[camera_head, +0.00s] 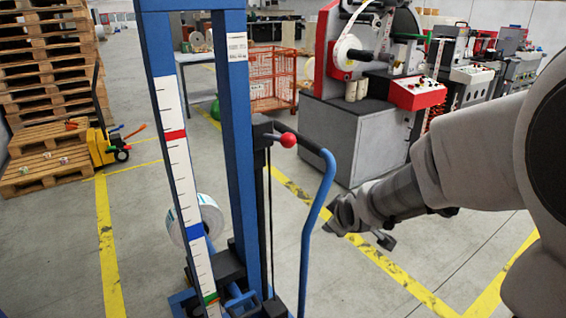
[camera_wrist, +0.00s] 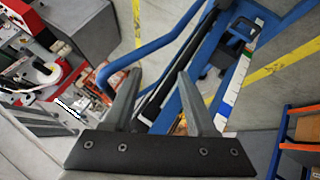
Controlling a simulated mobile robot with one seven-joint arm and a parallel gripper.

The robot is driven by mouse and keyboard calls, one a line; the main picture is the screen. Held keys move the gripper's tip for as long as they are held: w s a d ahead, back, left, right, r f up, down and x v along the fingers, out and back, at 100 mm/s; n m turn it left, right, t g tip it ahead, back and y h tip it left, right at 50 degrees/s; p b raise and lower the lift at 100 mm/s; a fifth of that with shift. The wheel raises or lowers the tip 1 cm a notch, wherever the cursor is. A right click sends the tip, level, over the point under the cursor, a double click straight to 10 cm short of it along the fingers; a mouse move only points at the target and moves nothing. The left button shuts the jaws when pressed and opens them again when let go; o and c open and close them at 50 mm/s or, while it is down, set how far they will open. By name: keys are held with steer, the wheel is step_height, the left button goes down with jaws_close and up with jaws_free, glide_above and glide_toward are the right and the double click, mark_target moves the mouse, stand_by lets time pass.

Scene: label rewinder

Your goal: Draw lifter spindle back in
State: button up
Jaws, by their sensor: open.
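The lifter (camera_head: 233,110) stands upright in the middle of the head view, with a blue mast and a scale strip with red, blue and green marks. A lever with a red ball knob (camera_head: 288,140) sticks out to the right of its mast. A bent blue handle (camera_head: 318,215) runs down its right side. A white roll (camera_head: 209,216) shows low behind the mast; the spindle itself I cannot make out. My gripper (camera_head: 352,232) is open and empty, right of the blue handle and apart from it. The wrist view shows its two spread fingers (camera_wrist: 160,78) with the lifter beyond.
A grey machine with a red control box (camera_head: 418,93) stands behind at the right. Stacked pallets (camera_head: 45,70) and a yellow pallet truck (camera_head: 101,147) are at the left. An orange mesh cage (camera_head: 272,78) is at the back. The floor around the lifter is mostly clear.

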steer(key=w+a+f+n+t+y+b, duration=0.1)
steer(key=w+a+f+n+b, duration=0.15)
steer(key=f, duration=0.45)
steer(key=w+a+f+n+y+b, duration=0.1)
steer(key=w+a+f+n, duration=0.2)
steer(key=f, duration=0.4)
steer(key=n+t+y+b, duration=0.2)
steer(key=n+y+b, duration=0.4)
steer(key=n+b, duration=0.4)
glide_toward(249, 314)
steer(key=shift+f+b+x, duration=0.15)
steer(key=shift+b+x, duration=1.3)
steer(key=shift+x, duration=1.3)
steer(key=shift+f+b+x, duration=0.2)
steer(key=shift+b+x, duration=1.25)
steer(key=shift+x, duration=1.25)
steer(key=shift+d, duration=0.1)
steer(key=shift+s, duration=0.1)
jaws_close()
